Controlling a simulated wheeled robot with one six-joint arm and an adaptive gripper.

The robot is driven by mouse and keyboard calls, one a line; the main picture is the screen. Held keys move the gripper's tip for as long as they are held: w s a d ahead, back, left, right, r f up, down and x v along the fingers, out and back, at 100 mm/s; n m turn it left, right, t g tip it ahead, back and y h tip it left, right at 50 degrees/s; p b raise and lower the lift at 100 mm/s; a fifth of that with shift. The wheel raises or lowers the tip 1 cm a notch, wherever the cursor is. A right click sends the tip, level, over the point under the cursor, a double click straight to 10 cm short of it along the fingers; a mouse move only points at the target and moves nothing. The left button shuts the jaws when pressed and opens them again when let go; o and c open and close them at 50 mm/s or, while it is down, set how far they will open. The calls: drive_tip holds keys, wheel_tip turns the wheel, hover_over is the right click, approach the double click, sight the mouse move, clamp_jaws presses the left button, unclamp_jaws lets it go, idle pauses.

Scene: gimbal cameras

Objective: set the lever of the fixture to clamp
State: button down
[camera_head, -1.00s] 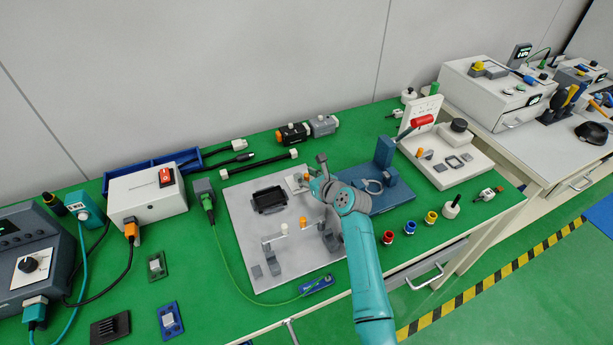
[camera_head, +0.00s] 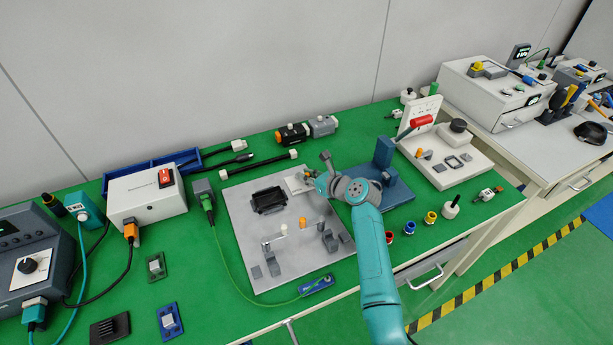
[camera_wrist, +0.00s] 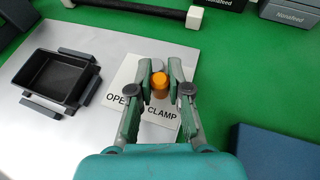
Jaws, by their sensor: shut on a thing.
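The fixture is a grey metal plate (camera_head: 245,225) with a black open tray (camera_head: 269,199) on it. In the wrist view a white label (camera_wrist: 128,72) on the plate reads OPEN at left and CLAMP at right. The lever's orange round knob (camera_wrist: 160,86) stands over the label, near the gap between the two words. My gripper (camera_wrist: 160,84) has its fingers closed on both sides of the knob. In the head view my gripper (camera_head: 311,182) is at the plate's upper right, and the knob is hidden there. The lever's shaft is hidden too.
A blue stand (camera_head: 384,160) is close to the right of my wrist. A black bar with white ends (camera_head: 258,165) lies behind the plate.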

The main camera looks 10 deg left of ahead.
drive_tip(key=c, duration=1.1)
unclamp_jaws()
drive_tip(key=v, duration=1.2)
